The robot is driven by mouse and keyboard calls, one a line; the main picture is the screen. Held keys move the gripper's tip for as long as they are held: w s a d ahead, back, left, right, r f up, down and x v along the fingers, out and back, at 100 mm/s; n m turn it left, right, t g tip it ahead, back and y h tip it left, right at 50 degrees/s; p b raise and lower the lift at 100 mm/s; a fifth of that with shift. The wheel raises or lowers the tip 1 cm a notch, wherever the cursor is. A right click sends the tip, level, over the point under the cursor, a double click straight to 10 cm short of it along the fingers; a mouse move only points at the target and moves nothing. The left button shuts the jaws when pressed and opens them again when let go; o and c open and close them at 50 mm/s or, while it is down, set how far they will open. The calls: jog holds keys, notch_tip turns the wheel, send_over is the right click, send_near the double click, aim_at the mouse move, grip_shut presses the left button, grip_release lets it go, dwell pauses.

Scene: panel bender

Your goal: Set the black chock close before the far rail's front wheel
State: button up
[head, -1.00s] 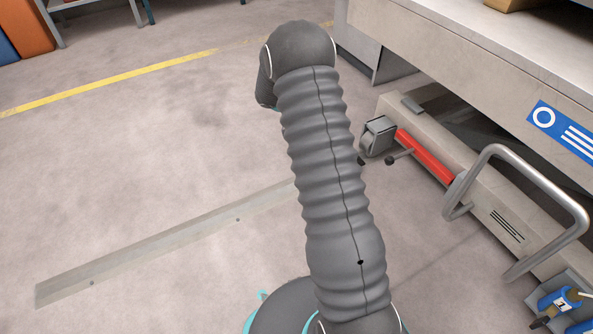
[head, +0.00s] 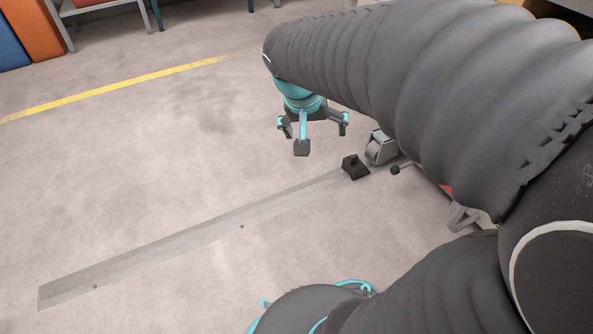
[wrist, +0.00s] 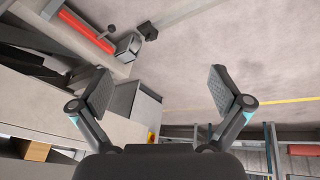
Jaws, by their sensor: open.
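The black chock (head: 355,167) sits on the right end of the flat metal floor rail (head: 215,235), just in front of the grey wheel (head: 380,148). They are very close; I cannot tell whether they touch. The chock (wrist: 148,31) and wheel (wrist: 128,46) also show side by side at the top of the wrist view. My gripper (head: 308,128) is open and empty, up and to the left of the chock in the head view, apart from it. In the wrist view my gripper's (wrist: 160,90) two fingers are wide apart with nothing between them.
A red bar (wrist: 88,26) and a dark knob (head: 395,170) are beside the wheel. The machine's pale body (wrist: 60,110) fills the lower left of the wrist view. Open floor (head: 130,160) with a yellow line (head: 130,88) lies left of the rail.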

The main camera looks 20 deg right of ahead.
jog(key=s+a+n+t+y, duration=0.2)
jog(key=s+a+n, duration=0.3)
jog(key=s+a, duration=0.3)
jog(key=s+y, duration=0.1)
jog(key=s, duration=0.3)
jog(key=shift+s+r+t+y, duration=0.15)
jog(key=shift+r+t+y, duration=0.15)
jog(key=shift+r+t, duration=0.1)
jog(key=shift+a+r, duration=0.1)
jog(key=shift+r, duration=0.05)
